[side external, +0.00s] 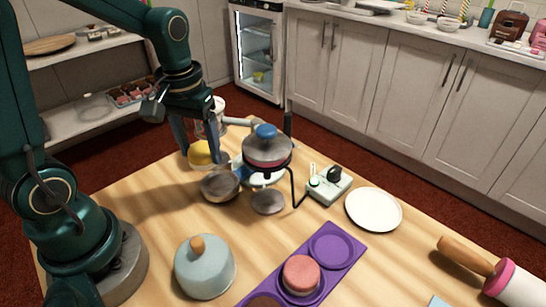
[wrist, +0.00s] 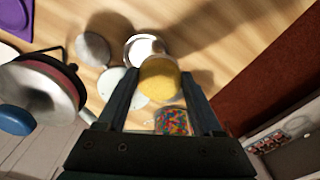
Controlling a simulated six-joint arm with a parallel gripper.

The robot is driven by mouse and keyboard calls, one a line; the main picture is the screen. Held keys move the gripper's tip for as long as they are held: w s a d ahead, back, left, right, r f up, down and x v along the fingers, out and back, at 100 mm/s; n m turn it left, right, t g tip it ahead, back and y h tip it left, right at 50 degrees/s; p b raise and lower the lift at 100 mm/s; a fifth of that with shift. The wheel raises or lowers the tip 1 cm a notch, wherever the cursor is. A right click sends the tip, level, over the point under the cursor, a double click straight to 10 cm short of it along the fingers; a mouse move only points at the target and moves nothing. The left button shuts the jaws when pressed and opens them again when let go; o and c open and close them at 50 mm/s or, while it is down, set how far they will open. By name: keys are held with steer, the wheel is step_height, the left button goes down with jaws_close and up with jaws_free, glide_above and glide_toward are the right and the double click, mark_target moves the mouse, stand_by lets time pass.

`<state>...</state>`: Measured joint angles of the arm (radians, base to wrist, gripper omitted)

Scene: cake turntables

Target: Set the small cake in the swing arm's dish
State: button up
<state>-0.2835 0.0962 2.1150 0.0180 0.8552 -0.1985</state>
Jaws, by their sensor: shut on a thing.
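The small yellow cake (side external: 201,154) is between the fingers of my gripper (side external: 197,155), held above the table. In the wrist view the cake (wrist: 160,80) sits between the two dark fingertips (wrist: 160,95), and my gripper is shut on it. A shiny round metal dish (side external: 220,187) is just below and right of the cake; in the wrist view the dish (wrist: 143,44) is partly covered by the cake. I cannot clearly trace the swing arm's link to the dish. Beside it a turntable stand carries a pinkish cake under a grey lid with a blue knob (side external: 265,131).
A control box (side external: 329,186) with a black knob and a white plate (side external: 373,209) are right of the stand. A pale blue dome (side external: 205,268) and a purple tray (side external: 335,250) with cakes are nearer. A sprinkle jar (wrist: 172,121) is close to my fingers.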

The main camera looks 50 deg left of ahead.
mark_target(219, 187)
steer(key=shift+w+d+f, duration=0.35)
steer(key=shift+d+f, duration=0.1)
steer(key=shift+d, duration=0.1)
steer(key=shift+w+d+f, duration=0.3)
steer(key=shift+d+f, duration=0.1)
steer(key=shift+d, duration=0.1)
steer(key=shift+f, duration=1.9)
steer(key=o, duration=1.3)
steer(key=shift+f, duration=0.15)
